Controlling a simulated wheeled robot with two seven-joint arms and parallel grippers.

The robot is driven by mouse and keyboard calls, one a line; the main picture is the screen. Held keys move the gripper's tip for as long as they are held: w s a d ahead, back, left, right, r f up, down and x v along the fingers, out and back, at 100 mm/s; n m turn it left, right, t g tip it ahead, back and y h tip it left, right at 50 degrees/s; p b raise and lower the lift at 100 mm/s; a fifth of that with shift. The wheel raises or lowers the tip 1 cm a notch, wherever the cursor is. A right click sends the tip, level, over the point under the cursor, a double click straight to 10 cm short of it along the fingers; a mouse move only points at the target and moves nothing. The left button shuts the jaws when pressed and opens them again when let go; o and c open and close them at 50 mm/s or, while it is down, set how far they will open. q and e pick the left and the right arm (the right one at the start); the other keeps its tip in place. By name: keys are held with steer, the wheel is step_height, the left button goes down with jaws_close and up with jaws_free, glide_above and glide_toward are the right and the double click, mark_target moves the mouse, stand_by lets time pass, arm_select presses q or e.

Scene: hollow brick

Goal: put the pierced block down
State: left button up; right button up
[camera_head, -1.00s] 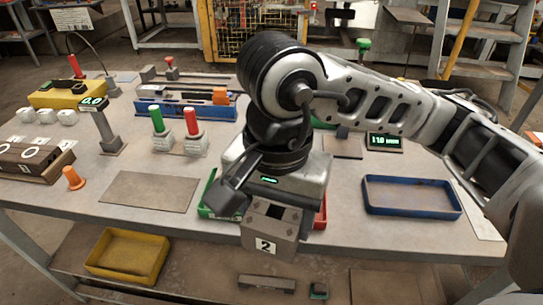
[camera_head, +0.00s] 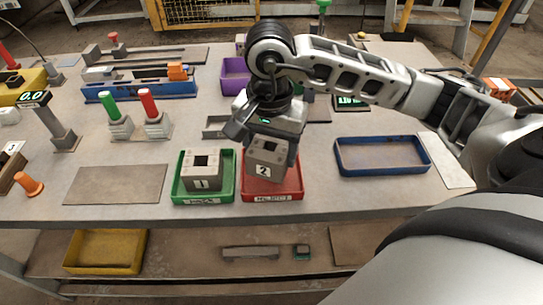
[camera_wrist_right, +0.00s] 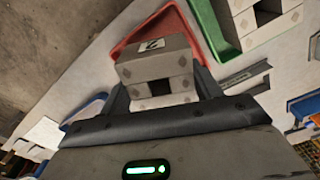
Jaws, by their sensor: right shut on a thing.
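The pierced block (camera_head: 264,160) is a grey-beige brick with a square hole and a "2" label. My right gripper (camera_head: 268,140) is shut on it and holds it over the red tray (camera_head: 271,197). Whether the block touches the tray floor I cannot tell. In the right wrist view the block (camera_wrist_right: 152,63) sits between the two fingers (camera_wrist_right: 160,95), with the red tray (camera_wrist_right: 135,45) beyond it. A similar block marked "1" (camera_head: 202,173) stands in the green tray (camera_head: 204,198) just left. My left gripper is not in view.
An empty blue tray (camera_head: 382,170) stands to the right and a purple bin (camera_head: 236,75) behind. Green and red handled posts (camera_head: 150,103) stand to the left. A bare brown mat (camera_head: 116,185) lies at the front left. A yellow bin (camera_head: 105,252) is on the lower shelf.

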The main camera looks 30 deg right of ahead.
mark_target(272, 158)
steer(key=shift+w+d+f, duration=0.1)
steer(key=shift+f, duration=0.1)
steer(key=f, duration=0.3)
steer(key=shift+w+d+f, duration=0.1)
steer(key=shift+w+d, duration=0.1)
steer(key=shift+d, duration=0.1)
steer(key=shift+f, duration=0.3)
steer(key=shift+f, duration=0.25)
steer(key=o, duration=0.9)
steer(key=shift+r, duration=0.1)
